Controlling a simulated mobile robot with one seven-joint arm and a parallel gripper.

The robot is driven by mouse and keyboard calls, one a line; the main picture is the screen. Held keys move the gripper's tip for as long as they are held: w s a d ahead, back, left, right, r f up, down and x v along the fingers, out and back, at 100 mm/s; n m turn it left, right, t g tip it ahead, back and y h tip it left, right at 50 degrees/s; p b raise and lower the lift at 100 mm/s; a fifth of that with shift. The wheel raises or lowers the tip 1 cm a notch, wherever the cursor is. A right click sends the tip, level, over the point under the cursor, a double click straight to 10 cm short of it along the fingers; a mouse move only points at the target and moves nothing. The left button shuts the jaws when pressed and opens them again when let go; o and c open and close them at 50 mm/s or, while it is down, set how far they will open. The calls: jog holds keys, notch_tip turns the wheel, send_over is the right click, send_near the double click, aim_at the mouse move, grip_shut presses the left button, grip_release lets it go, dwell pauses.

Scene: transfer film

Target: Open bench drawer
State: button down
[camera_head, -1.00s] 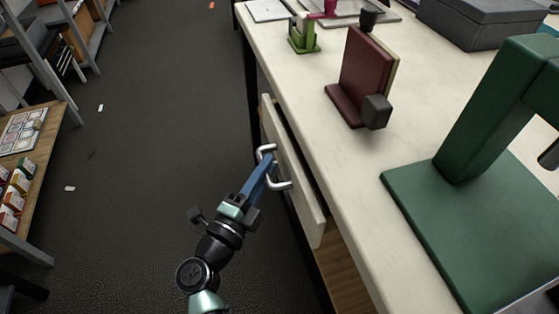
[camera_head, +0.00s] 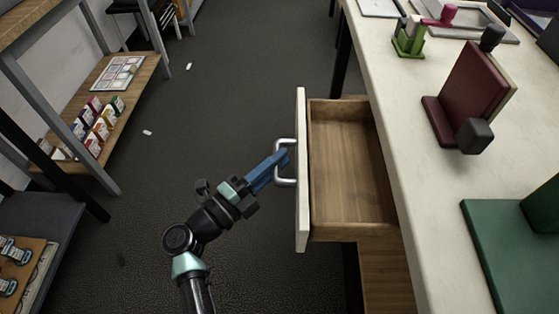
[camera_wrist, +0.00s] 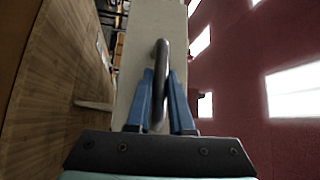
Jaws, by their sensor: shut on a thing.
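The bench drawer (camera_head: 345,180) is pulled well out from under the white benchtop. Its wooden inside shows and looks empty. Its cream front panel (camera_head: 302,205) carries a metal bar handle (camera_head: 279,150). My gripper (camera_head: 280,160) has its blue fingers shut on the handle, on the outer side of the front panel. In the wrist view the handle (camera_wrist: 162,65) stands between the two blue fingers of my gripper (camera_wrist: 160,88), with the pale drawer front (camera_wrist: 138,55) behind it.
On the bench (camera_head: 425,215) stand a dark red block-like holder (camera_head: 468,90), a green base (camera_head: 505,240) and a small green stand (camera_head: 408,42). Shelves with small boxes (camera_head: 98,125) stand at the left. Open dark floor (camera_head: 240,85) lies between shelves and bench.

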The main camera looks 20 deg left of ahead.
jog(key=c, duration=0.8)
grip_release()
jog(key=v, duration=1.3)
jog(key=shift+f, duration=0.15)
jog(key=shift+d, duration=0.1)
